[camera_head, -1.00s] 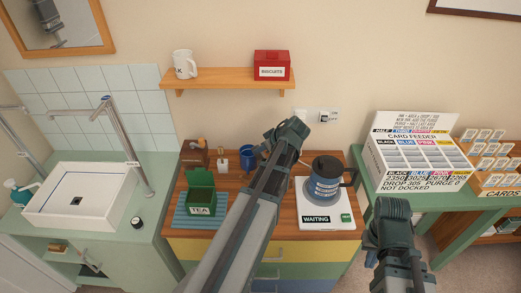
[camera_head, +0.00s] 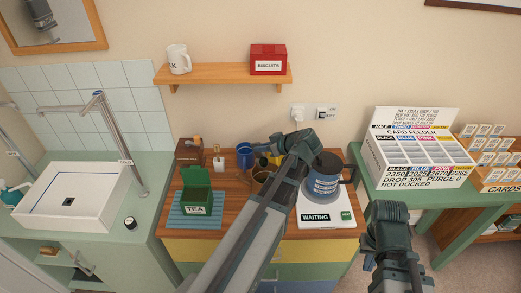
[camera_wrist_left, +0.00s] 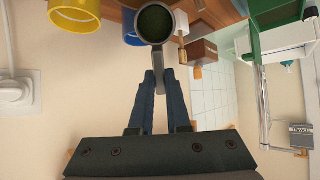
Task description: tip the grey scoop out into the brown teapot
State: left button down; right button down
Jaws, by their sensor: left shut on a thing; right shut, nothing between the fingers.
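My left gripper (camera_wrist_left: 158,76) is shut on the handle of the grey scoop (camera_wrist_left: 158,58) in the left wrist view. The scoop's round bowl holds a dark green filling and looks untipped. In the head view my left arm hides the scoop and the left fingertips. A brown rounded vessel (camera_head: 260,174), seemingly the brown teapot, shows on the wooden counter left of my left arm, partly covered by it. I cannot tell how far the scoop is from it. My right gripper (camera_head: 369,263) is low at the right, shut and empty, away from the counter things.
A blue mug (camera_head: 244,155) and a yellow mug (camera_head: 274,159) stand at the counter's back. A green TEA box (camera_head: 196,197) is left on a striped mat. A blue-grey jug (camera_head: 322,184) stands on the white WAITING base (camera_head: 318,219) right of my left arm.

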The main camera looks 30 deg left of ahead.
pick_arm(q)
jog(key=shift+d, duration=0.1)
dwell(0.3)
jog(key=shift+s+d+f+y+b, duration=0.1)
jog(key=shift+d+y+b, duration=0.4)
jog(key=shift+b, duration=0.45)
jog(key=shift+d+y+b, duration=0.1)
jog(key=shift+y+b, duration=0.2)
jog(key=shift+b, duration=0.05)
jog(key=shift+r, duration=0.25)
